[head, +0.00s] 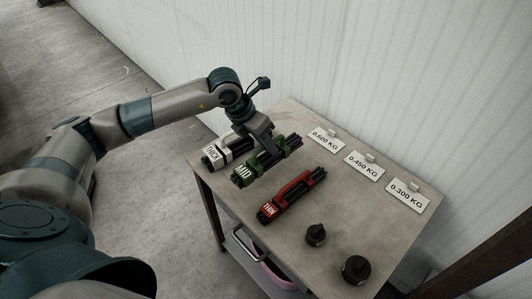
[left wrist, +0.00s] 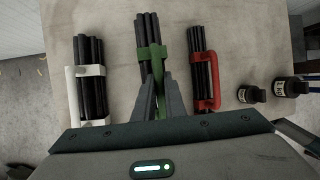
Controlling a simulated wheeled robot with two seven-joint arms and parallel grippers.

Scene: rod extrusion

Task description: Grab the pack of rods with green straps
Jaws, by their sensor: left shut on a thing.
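The pack of rods with green straps (head: 250,170) is a bundle of dark rods with a green label reading MID. It lies between the white pack and the red pack on the table. My left gripper (head: 262,145) is over it, with the fingers shut on its green handle. In the left wrist view the two fingers (left wrist: 160,98) close on the green handle from both sides, and the rods (left wrist: 148,30) extend beyond them. The pack appears at table height; I cannot tell whether it still touches the table. My right gripper is not in view.
The white-strapped pack (head: 212,158), labelled THICK, lies close on the left. The red-strapped pack (head: 290,197), labelled THIN, lies on the right. Two black weights (head: 355,269) stand near the front edge. Weight signs (head: 364,165) stand along the back. The table (head: 345,215) is clear mid-right.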

